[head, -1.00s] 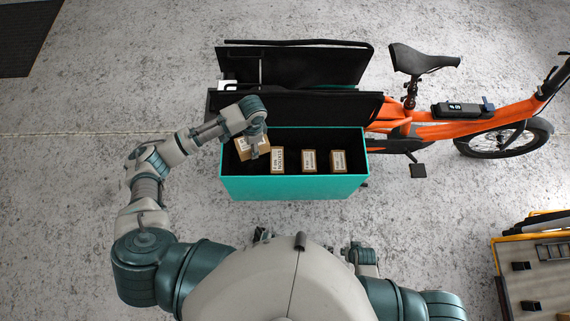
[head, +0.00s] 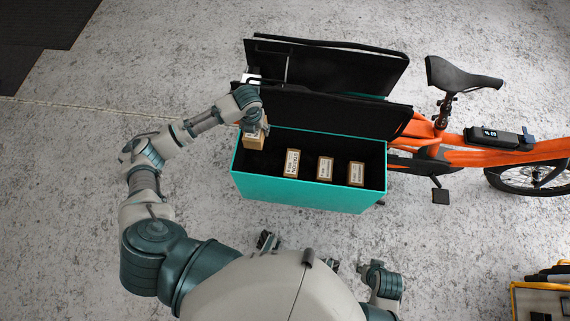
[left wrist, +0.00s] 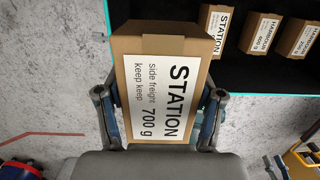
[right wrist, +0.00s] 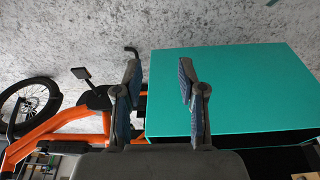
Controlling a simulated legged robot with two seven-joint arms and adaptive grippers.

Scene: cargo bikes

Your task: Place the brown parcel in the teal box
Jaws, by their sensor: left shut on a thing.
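The brown parcel (head: 254,139) is held at the back left corner of the teal box (head: 300,191). In the left wrist view the parcel (left wrist: 158,80) shows a white label reading STATION, 700 g. My left gripper (head: 255,120) is shut on it, with a finger on each side. Whether the parcel hangs above the rim or reaches below it is hard to tell. The box is open, with a dark inside. My right gripper (right wrist: 158,75) is open and empty; the box's teal wall (right wrist: 235,88) shows beyond it.
Three other labelled parcels stand in the box: one near the middle (head: 291,164), one right of it (head: 325,169), one near the right end (head: 356,174). Black lid panels (head: 325,103) rise behind the box. An orange bike (head: 460,152) stands to the right. The box's left end is clear.

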